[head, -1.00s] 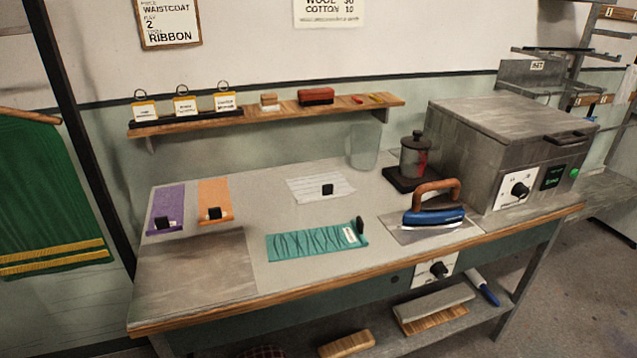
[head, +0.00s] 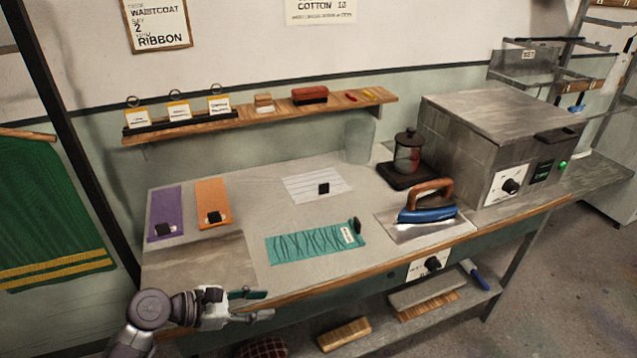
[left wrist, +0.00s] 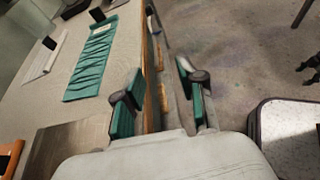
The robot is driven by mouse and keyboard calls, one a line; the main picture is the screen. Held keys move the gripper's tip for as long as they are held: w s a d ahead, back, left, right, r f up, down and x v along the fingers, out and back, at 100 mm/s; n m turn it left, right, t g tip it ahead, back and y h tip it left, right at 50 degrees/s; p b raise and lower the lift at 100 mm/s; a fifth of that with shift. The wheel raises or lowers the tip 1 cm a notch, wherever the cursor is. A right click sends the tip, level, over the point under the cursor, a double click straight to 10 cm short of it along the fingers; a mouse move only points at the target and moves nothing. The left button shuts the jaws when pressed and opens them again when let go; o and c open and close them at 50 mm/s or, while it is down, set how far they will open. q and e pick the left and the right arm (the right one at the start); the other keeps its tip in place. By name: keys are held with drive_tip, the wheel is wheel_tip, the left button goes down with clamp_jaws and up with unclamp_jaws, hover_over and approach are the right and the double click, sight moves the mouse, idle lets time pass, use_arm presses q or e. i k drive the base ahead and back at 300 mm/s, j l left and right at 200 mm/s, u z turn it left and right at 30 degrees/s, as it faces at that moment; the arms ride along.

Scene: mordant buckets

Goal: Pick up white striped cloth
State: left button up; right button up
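The white striped cloth (head: 312,187) lies flat toward the back middle of the table, with a small black block on it. It also shows in the left wrist view (left wrist: 44,58) at the upper left. My left gripper (head: 262,304) is at the table's front edge, below and left of the cloth and well apart from it. In the left wrist view its two green-padded fingers (left wrist: 160,100) are spread with nothing between them.
A teal cloth (head: 315,243) lies between my gripper and the white cloth. Purple (head: 165,208) and orange (head: 213,198) cloths lie left. A blue iron (head: 428,213) and a glass jar (head: 408,155) stand right. A shelf (head: 270,114) runs along the back wall.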

sight(301, 188)
drive_tip(key=i, duration=1.3)
